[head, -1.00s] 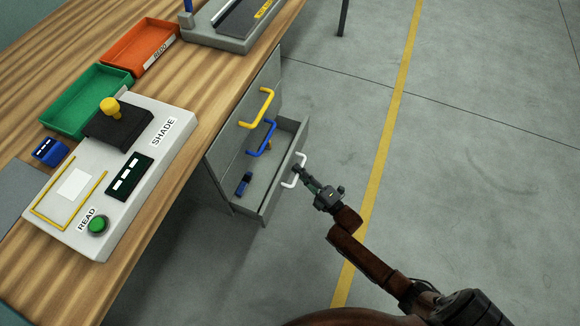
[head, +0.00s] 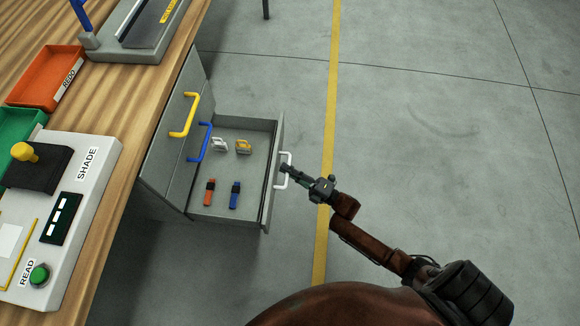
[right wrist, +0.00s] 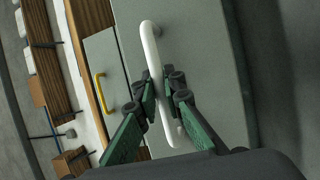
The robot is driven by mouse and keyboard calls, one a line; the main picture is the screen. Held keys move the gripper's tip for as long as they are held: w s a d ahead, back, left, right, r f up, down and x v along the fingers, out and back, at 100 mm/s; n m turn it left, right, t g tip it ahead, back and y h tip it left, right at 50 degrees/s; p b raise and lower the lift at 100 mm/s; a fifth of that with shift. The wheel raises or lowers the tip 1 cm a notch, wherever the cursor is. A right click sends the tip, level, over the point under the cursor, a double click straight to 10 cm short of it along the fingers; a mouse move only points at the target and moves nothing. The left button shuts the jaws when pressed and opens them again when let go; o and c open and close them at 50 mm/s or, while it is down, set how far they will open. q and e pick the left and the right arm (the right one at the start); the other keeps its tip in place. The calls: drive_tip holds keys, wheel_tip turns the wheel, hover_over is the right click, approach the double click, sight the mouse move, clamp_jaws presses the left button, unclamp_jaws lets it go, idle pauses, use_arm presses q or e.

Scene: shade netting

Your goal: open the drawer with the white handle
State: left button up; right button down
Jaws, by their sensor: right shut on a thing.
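The drawer (head: 273,172) with the white handle (head: 284,165) stands well out from the grey cabinet, its inside open to view. My right gripper (head: 287,170) is shut on the white handle at the drawer's front. In the right wrist view the white handle (right wrist: 151,45) runs between the two green-padded fingers (right wrist: 166,97). My left gripper is not in view.
The cabinet also has a yellow handle (head: 186,115) and a blue handle (head: 200,143). On the wooden bench (head: 110,100) are a device labelled SHADE and READ (head: 75,160), an orange tray (head: 45,72) and a green tray (head: 17,122). The floor right of the drawer is clear.

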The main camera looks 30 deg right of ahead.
drive_tip(key=shift+s+d+f, duration=0.1)
drive_tip(key=shift+s+d, duration=0.05)
drive_tip(key=shift+s, duration=0.1)
drive_tip(key=c, duration=2)
unclamp_jaws()
drive_tip(key=shift+d, duration=0.1)
drive_tip(key=v, duration=1.2)
